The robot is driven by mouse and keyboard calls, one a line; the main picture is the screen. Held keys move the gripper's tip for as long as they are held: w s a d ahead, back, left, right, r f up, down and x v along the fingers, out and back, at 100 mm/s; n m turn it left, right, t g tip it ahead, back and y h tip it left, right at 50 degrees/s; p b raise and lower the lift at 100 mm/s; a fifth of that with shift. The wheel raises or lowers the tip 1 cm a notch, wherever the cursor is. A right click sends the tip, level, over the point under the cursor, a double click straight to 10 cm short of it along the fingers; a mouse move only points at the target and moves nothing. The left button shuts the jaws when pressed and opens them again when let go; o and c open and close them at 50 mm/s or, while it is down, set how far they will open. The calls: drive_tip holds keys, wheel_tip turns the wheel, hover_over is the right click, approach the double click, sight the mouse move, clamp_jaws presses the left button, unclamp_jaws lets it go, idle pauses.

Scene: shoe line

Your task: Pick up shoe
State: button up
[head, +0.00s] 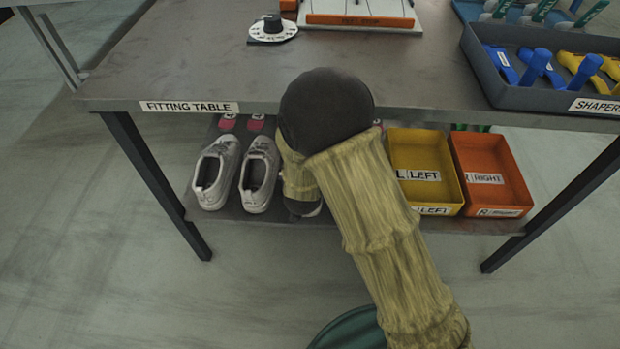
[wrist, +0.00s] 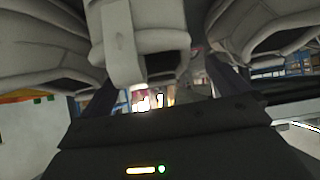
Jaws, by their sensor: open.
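Two pale grey shoes stand side by side on the lower shelf in the head view, a left one (head: 215,173) and a right one (head: 260,174). My arm reaches under the table just right of them and hides that part of the shelf. In the wrist view, my gripper (wrist: 172,88) is open, its dark fingers spread apart. The heel of a grey shoe (wrist: 140,42) with a pull strap shows between and above the fingers, close to them. I cannot tell whether they touch. Other grey shoes show at left (wrist: 45,50) and right (wrist: 262,28).
The fitting table (head: 180,70) stands over the lower shelf. A yellow LEFT bin (head: 424,165) and an orange RIGHT bin (head: 490,170) stand right of my arm. On top are a dial (head: 272,28) and a grey shapers tray (head: 545,98). Table legs stand at both sides.

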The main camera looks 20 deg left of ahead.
drive_tip(key=shift+w, duration=0.1)
drive_tip(key=b+x, duration=0.3)
drive_tip(key=x, duration=0.1)
drive_tip(key=shift+w+d+f+b, duration=0.15)
drive_tip(key=shift+f+b, duration=0.15)
drive_tip(key=shift+b, duration=0.1)
drive_tip(key=shift+w, duration=0.25)
drive_tip(key=shift+c, duration=0.2)
drive_tip(key=c, duration=1.4)
